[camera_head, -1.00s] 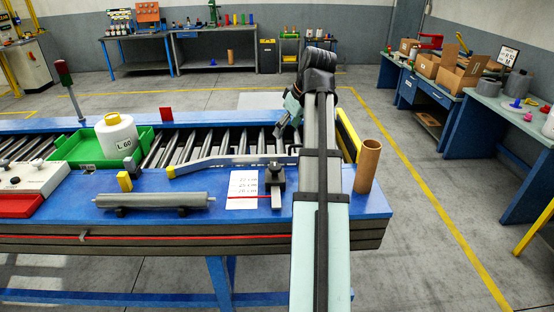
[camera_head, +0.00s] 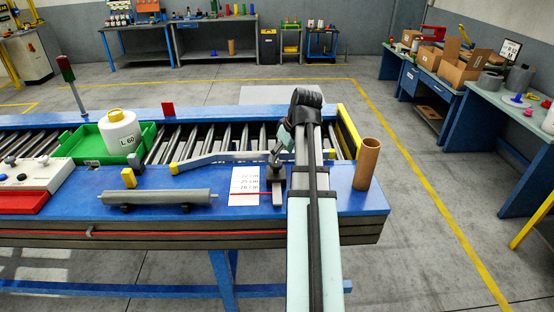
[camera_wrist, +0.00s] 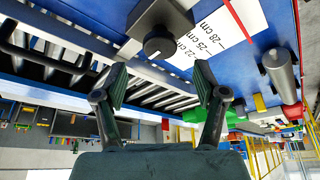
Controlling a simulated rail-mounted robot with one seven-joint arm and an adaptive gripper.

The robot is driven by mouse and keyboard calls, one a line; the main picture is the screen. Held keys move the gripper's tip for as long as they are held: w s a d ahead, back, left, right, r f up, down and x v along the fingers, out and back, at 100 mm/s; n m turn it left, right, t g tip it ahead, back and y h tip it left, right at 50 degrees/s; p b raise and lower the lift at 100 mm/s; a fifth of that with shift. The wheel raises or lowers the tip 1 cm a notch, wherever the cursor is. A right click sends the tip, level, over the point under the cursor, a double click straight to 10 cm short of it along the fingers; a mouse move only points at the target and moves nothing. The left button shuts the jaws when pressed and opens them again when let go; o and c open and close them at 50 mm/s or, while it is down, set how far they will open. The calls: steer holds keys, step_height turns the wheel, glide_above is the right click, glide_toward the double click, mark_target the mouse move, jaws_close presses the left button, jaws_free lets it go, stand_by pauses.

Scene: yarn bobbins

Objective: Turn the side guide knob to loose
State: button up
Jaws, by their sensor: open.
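The side guide knob (camera_wrist: 158,45) is a dark round knob with a pale pointer line, seen in the wrist view on a black clamp block (camera_wrist: 150,22). In the head view the clamp (camera_head: 277,172) stands beside the white scale card (camera_head: 244,186), partly hidden by my arm. The card also shows in the wrist view (camera_wrist: 225,35), with 22, 25 and 28 cm marks. The side guide (camera_head: 215,158) is a grey bar with a yellow end. My gripper (camera_wrist: 159,84) is open and empty, with the knob just beyond the gap between its fingertips. The pointer's setting is unclear.
A cardboard tube (camera_head: 367,163) stands right of my arm at the table end. A grey roller (camera_head: 157,197) lies left of the card. Conveyor rollers (camera_head: 215,140) run behind the guide.

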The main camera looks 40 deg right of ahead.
mark_target(276, 163)
steer(key=shift+p+x, duration=0.65)
steer(key=shift+x, duration=2.1)
steer(key=c, duration=1.1)
